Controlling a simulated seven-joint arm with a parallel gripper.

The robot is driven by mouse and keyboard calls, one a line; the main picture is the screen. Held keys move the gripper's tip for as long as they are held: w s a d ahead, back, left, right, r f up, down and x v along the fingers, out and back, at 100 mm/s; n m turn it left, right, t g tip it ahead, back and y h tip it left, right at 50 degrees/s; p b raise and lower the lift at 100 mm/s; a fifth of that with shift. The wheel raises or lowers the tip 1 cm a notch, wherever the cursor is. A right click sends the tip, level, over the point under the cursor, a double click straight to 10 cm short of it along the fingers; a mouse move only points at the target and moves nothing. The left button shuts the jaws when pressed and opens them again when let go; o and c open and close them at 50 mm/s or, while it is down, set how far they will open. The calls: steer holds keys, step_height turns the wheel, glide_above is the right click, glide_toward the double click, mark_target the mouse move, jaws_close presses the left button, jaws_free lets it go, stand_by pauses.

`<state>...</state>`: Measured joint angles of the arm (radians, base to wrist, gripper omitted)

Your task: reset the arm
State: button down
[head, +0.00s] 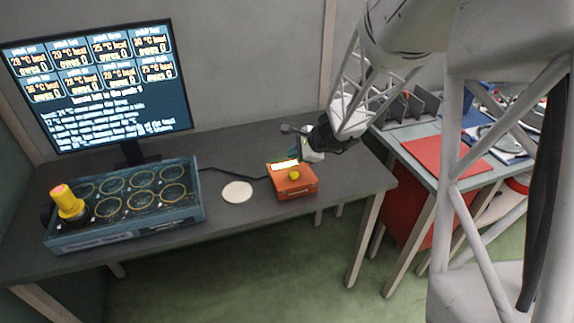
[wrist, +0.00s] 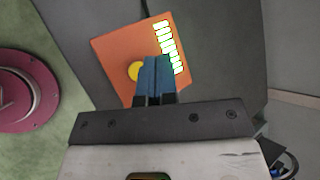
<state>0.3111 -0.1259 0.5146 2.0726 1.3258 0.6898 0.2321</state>
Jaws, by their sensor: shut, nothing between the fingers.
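My gripper (wrist: 157,77) is shut and empty, its blue fingertips together in the wrist view. It hangs over the orange box (wrist: 112,52), which has a yellow round button (wrist: 135,71) and a lit display (wrist: 169,46). The fingertips cover part of the box beside the button; whether they touch it I cannot tell. In the head view my gripper (head: 293,150) is at the back edge of the orange box (head: 295,188), by its display, and the yellow button (head: 294,175) is on the box's near side.
A blue tray (head: 130,235) with several round wells and a yellow-and-red knob (head: 66,202) stands at the left of the dark table (head: 240,155). A white disc (head: 237,191) lies between tray and box. A monitor (head: 98,88) stands behind. A second table with a red mat (head: 437,160) is at right.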

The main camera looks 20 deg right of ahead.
steer(key=s+a+r+n+g+h, duration=0.1)
steer(key=s+a+r+n+g, duration=0.1)
steer(key=s+a+r+n, duration=0.5)
steer(key=s+a+r+n+g, duration=0.1)
steer(key=s+a+r+n, duration=0.2)
steer(key=s, duration=0.6)
steer(key=s+r+n+h, duration=0.2)
steer(key=s+r+n, duration=0.1)
steer(key=s, duration=0.5)
steer(key=s+d+r+n+g+h, duration=0.1)
steer(key=s+r+n+h, duration=0.2)
steer(key=s, duration=0.6)
steer(key=shift+s+d+r+n, duration=0.2)
steer(key=shift+s+d+n, duration=0.1)
steer(key=shift+n, duration=0.9)
